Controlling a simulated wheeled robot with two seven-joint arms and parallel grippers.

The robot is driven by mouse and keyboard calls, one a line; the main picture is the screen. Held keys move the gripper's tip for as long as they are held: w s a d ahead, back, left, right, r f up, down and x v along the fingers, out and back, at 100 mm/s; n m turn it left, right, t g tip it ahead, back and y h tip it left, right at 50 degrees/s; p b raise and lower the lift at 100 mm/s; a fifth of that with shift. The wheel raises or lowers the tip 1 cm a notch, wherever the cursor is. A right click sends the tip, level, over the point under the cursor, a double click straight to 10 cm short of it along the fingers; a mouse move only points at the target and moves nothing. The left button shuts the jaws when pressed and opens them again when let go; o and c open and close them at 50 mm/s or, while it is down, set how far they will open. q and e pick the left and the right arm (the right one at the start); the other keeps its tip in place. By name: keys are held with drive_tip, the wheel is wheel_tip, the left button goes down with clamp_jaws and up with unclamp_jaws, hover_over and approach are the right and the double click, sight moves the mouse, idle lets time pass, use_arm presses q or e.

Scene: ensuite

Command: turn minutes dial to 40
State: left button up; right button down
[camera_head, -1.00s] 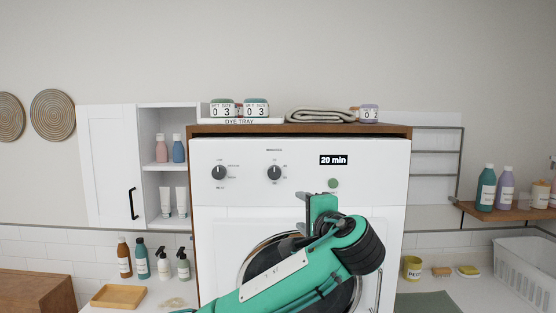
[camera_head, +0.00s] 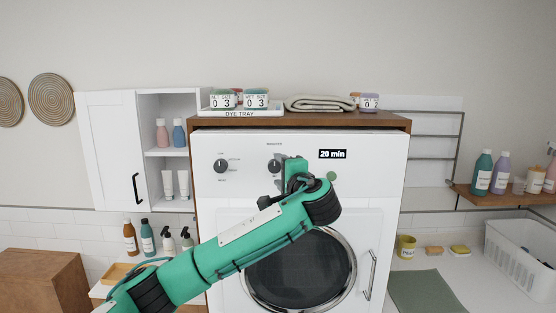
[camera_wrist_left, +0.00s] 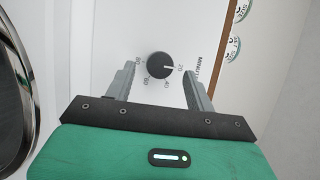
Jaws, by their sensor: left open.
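The minutes dial (camera_wrist_left: 160,65) is a round dark knob on the white front panel, with numbers 20, 40, 60 and 80 around it. Its light pointer mark is toward the 20 in the left wrist view. In the head view the dial (camera_head: 273,167) is partly covered by my left gripper. The display (camera_head: 332,154) reads "20 min". My left gripper (camera_wrist_left: 160,88) is open, its two fingers on either side of the dial and apart from it. My right gripper is not in view.
A second dial (camera_head: 221,166) is to the left on the panel, and a green button (camera_head: 332,176) is to the right. The round machine door (camera_head: 305,275) is below. A dye tray (camera_head: 240,112) stands on top. A cabinet (camera_head: 107,160) stands at left.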

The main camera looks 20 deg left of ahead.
use_arm(q)
drive_tip(key=shift+p+x, duration=0.35)
drive_tip(key=shift+x, duration=0.7)
drive_tip(key=c, duration=1)
drive_tip(key=shift+f, duration=0.15)
